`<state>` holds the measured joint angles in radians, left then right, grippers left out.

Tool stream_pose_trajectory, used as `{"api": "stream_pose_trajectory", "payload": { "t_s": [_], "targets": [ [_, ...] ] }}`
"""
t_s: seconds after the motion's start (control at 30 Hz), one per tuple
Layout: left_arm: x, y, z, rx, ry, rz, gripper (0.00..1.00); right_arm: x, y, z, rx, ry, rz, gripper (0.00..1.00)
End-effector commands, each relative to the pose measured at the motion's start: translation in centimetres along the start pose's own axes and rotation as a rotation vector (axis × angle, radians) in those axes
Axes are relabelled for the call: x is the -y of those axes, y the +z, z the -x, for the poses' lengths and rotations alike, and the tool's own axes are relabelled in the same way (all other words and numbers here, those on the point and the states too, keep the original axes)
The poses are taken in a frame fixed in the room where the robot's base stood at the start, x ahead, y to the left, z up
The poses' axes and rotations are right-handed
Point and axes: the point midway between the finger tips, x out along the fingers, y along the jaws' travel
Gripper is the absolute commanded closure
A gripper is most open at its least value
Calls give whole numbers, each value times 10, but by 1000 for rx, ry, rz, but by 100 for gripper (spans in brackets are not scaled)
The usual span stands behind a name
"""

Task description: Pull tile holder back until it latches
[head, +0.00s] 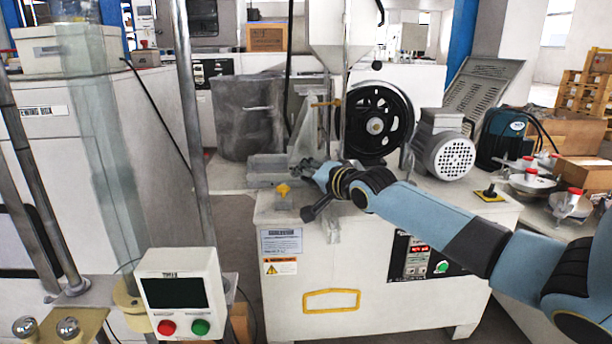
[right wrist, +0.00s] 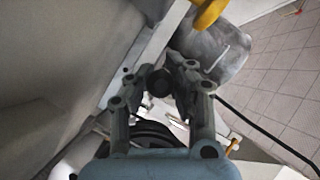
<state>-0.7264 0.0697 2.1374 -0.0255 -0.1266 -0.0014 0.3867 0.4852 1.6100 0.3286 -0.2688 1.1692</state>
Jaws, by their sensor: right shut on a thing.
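My right gripper (head: 312,170) reaches in from the right in the head view, over the left part of the white machine's top. In the right wrist view the gripper (right wrist: 160,85) is shut on a dark rounded part, which looks like a knob or handle end of the tile holder (right wrist: 158,82). In the head view the gripper covers most of this part. A grey metal rail and bracket (head: 265,168) sit just left of the gripper. A dark lever (head: 318,210) shows below the gripper. I cannot tell whether the holder is latched. My left gripper is not in view.
A black spoked wheel (head: 375,125) and a grey motor (head: 443,150) stand behind my right forearm. A yellow knob (head: 283,190) is close to the gripper's left. A grey bucket (head: 247,115) stands behind. A control box (head: 180,290) is at front left.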

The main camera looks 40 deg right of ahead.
Motion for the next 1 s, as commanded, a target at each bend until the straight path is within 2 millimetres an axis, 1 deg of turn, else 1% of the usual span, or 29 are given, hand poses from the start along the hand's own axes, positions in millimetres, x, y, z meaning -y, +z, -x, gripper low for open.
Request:
{"api": "stream_pose_trajectory", "payload": {
  "t_s": [0.07, 0.2, 0.4, 0.77, 0.8, 1.0],
  "targets": [
    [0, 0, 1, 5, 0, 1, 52, 2, 4, -2, 1, 1, -6, 100],
    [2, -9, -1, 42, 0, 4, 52, 13, 16, -10, -1, 0, -10, 100],
    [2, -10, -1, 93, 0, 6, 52, 24, 32, -20, 4, 3, -10, 100],
    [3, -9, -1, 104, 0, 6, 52, 23, 37, -21, 7, 6, -6, 100],
    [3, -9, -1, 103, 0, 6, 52, 23, 37, -21, 7, 6, -6, 81],
    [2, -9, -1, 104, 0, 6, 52, 24, 35, -22, 4, 4, -4, 55]
  ]
}}
